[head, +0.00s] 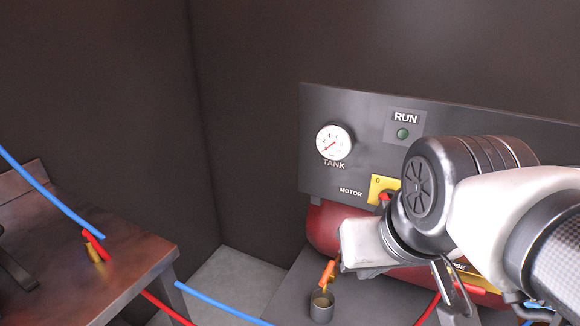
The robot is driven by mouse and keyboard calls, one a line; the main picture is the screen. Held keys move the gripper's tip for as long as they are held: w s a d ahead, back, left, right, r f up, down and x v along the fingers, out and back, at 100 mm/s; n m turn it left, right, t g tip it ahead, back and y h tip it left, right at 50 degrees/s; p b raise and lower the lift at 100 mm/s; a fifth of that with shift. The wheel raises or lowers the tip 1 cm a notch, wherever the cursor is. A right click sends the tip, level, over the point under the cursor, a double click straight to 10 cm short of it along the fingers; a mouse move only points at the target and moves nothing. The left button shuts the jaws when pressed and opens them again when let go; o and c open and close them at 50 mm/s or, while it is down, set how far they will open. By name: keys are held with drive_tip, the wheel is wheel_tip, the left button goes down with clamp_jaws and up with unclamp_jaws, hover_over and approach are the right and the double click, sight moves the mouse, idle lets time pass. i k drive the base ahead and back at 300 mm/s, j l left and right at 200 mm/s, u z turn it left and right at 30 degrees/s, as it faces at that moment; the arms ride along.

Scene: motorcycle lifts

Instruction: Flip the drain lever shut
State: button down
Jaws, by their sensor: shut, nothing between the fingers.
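The drain lever (328,272) is a small orange handle low at the front of the red tank, just above a small grey cup (321,307). It stands steeply, leaning a little to the right at its top. My gripper (343,266) reaches in from the right, its pale hand just right of the lever. The fingers are small and mostly hidden at this angle; they look shut and empty. I cannot tell whether they touch the lever. The valve body under the handle is partly hidden.
A dark panel behind carries a TANK gauge (334,142), a green RUN lamp (403,133) and a yellow MOTOR switch plate (379,186). The red tank (324,228) is partly behind my arm. A brown bench (130,262) with a red-handled fitting stands left. Blue and red hoses cross the foreground.

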sight(330, 269)
drive_tip(key=j+z, duration=0.45)
drive_tip(key=j, duration=0.2)
drive_tip(key=k+z, duration=0.3)
drive_tip(key=k+l+z, duration=0.1)
drive_tip(key=z, duration=0.15)
drive_tip(key=i+j, duration=0.3)
drive_tip(key=i, duration=0.15)
drive_tip(key=u, duration=0.05)
